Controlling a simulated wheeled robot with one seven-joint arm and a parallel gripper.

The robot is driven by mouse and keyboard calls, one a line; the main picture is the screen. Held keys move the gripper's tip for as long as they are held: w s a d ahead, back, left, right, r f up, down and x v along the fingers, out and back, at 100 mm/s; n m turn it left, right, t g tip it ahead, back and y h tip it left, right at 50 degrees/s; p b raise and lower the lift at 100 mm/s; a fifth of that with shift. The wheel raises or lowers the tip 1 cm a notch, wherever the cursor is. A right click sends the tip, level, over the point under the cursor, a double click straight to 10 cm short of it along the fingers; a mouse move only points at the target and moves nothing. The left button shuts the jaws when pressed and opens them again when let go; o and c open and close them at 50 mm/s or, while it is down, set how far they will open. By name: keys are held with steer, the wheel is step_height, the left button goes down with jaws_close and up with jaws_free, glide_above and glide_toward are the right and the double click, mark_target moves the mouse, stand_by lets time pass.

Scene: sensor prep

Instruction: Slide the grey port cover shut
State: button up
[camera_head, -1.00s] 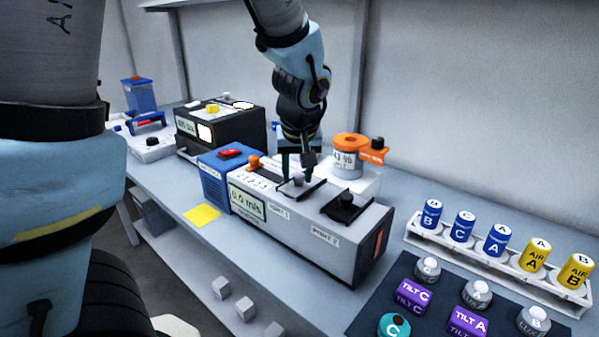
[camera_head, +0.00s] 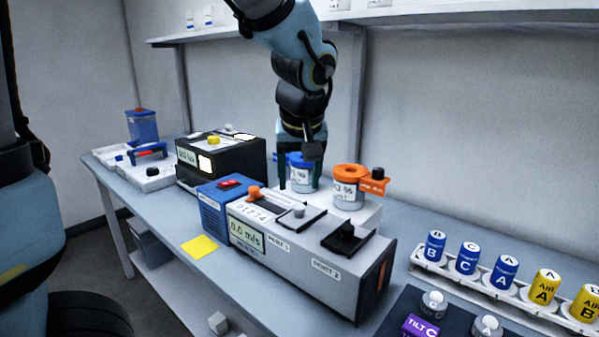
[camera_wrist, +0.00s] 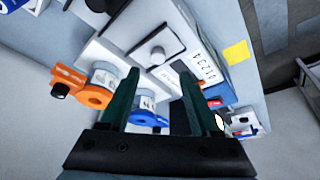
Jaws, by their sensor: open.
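The grey port cover is a light plate with a grey round knob (camera_head: 298,211), in a black-edged slot by the Port 1 label on the long grey instrument (camera_head: 310,272). In the wrist view the grey knob (camera_wrist: 157,56) lies beyond the fingertips. My gripper (camera_head: 300,184) is open and empty, with dark green fingers pointing down, above and behind the knob and apart from it. It also shows in the wrist view (camera_wrist: 158,78). How far the cover reaches over its port is hard to tell.
A black-knobbed cover (camera_head: 346,233) sits by Port 2. Close behind the instrument stand a blue-topped jar (camera_head: 302,177), near my fingers, and an orange-topped jar (camera_head: 347,190). A rack of blue and yellow cylinders (camera_head: 424,264) is at right. A yellow note (camera_head: 199,246) lies in front.

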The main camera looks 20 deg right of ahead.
steer(key=shift+v, duration=1.45)
steer(key=a+f+g, duration=0.1)
steer(key=a+f, duration=0.3)
steer(key=a, duration=0.4)
steer(key=w+a+f+n, duration=0.1)
steer(key=a+f, duration=0.4)
steer(key=a, duration=0.4)
steer(key=w+a+f+n+g+y, duration=0.1)
steer(key=a+f, duration=0.4)
steer(key=a, duration=0.4)
steer(key=shift+g, duration=0.3)
